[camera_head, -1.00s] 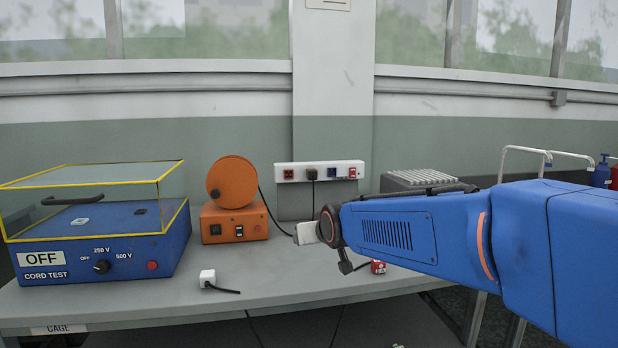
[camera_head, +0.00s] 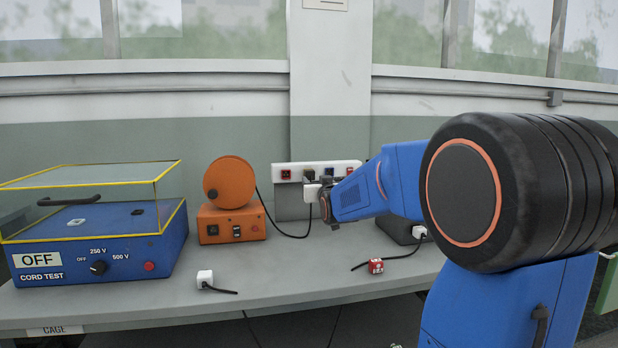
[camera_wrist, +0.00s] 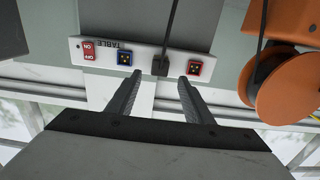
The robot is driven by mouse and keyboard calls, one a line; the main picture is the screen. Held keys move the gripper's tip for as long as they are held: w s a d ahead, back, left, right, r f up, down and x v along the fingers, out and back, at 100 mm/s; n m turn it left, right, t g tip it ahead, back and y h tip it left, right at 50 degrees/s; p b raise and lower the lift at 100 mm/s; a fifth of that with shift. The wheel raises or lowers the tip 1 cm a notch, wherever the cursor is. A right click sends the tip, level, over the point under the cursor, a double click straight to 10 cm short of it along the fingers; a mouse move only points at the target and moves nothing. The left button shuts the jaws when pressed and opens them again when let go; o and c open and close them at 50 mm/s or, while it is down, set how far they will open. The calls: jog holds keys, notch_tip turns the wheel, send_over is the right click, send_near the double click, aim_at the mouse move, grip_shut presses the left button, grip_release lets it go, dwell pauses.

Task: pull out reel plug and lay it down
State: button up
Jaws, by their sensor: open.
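The reel plug (camera_head: 310,174) is black and sits in the white socket strip (camera_head: 268,176) on the wall. The wrist view shows this plug (camera_wrist: 160,66) in the strip (camera_wrist: 142,58), between a blue and a red socket, with its black cord running from it. The cord loops to the orange reel (camera_head: 230,180), whose drum and box also show in the wrist view (camera_wrist: 290,85). My gripper (camera_head: 313,192) is just in front of the strip, partly hiding the plug's lower side. In the wrist view my gripper (camera_wrist: 162,84) is open and empty, its fingertips short of the plug, which lies between their lines.
A blue cord tester (camera_head: 95,245) with a yellow-edged clear lid stands left on the grey bench (camera_head: 280,295). A white plug (camera_head: 205,278) and a red plug (camera_head: 376,266) lie loose on it. Another white plug (camera_head: 419,231) is near the dark block at right. The front middle is clear.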

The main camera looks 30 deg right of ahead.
aim_at(311, 176)
jog(key=shift+w, duration=0.1)
jog(key=shift+x, duration=4.45)
grip_shut()
jog(key=shift+f, duration=0.1)
jog(key=shift+v, duration=3)
